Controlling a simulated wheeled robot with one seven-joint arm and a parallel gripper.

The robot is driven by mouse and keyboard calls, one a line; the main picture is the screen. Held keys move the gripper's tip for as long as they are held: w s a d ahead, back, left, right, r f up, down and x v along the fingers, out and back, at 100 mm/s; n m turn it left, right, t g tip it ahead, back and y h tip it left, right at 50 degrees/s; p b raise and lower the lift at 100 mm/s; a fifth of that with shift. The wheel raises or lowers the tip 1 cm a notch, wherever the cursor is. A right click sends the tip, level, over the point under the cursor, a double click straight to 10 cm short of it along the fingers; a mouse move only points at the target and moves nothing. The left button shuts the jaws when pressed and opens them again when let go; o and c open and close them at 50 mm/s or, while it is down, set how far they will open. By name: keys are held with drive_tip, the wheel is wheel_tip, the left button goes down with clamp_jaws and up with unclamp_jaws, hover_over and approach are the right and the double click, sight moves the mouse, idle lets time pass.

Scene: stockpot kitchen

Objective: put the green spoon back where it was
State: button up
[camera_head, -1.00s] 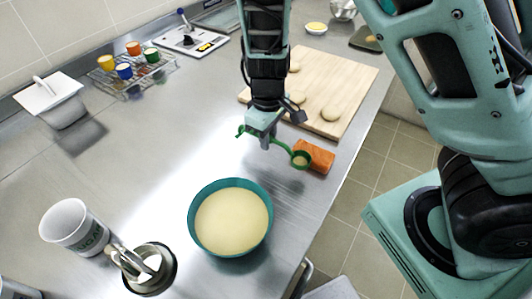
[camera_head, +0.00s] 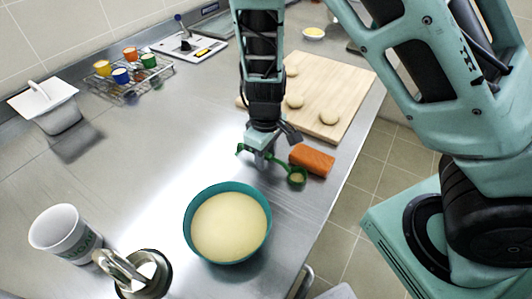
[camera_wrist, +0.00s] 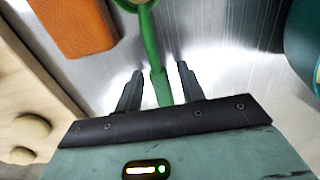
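The green spoon (camera_head: 297,177) has a round bowl with pale contents or a pale inside. It is over the steel counter, between the orange block and the teal bowl; I cannot tell for sure whether it rests on the counter. My gripper (camera_head: 262,160) is low at its handle. In the wrist view, the green handle (camera_wrist: 152,50) runs between the two dark fingers of my gripper (camera_wrist: 160,70). Gaps show on both sides of the handle, so the fingers look open around it. The spoon's bowl is cut off at the top of that view.
An orange block (camera_head: 312,160) lies just beside the spoon. A teal bowl (camera_head: 187,222) of pale liquid stands in front. A cutting board (camera_head: 345,85) with dough pieces is behind. A sugar mug (camera_head: 60,235), metal canister (camera_head: 140,275) and cup rack (camera_head: 130,88) are leftward.

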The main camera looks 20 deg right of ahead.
wheel_tip(320, 180, up, 12)
drive_tip(key=p, duration=0.4)
drive_tip(key=w+a+r+t+y, duration=0.3)
drive_tip(key=a+r+t, duration=0.2)
drive_tip(key=a+r, duration=0.15)
drive_tip(key=s+r+g+h, duration=0.1)
drive_tip(key=s+g, duration=0.1)
drive_tip(key=s, duration=0.9)
drive_tip(key=s+r+n+g+h, duration=0.1)
drive_tip(key=s+r+g, duration=0.1)
drive_tip(key=s, duration=0.9)
drive_tip(key=shift+d+r+g, duration=0.25)
drive_tip(key=shift+d+g, duration=0.2)
drive_tip(key=shift+g, duration=0.05)
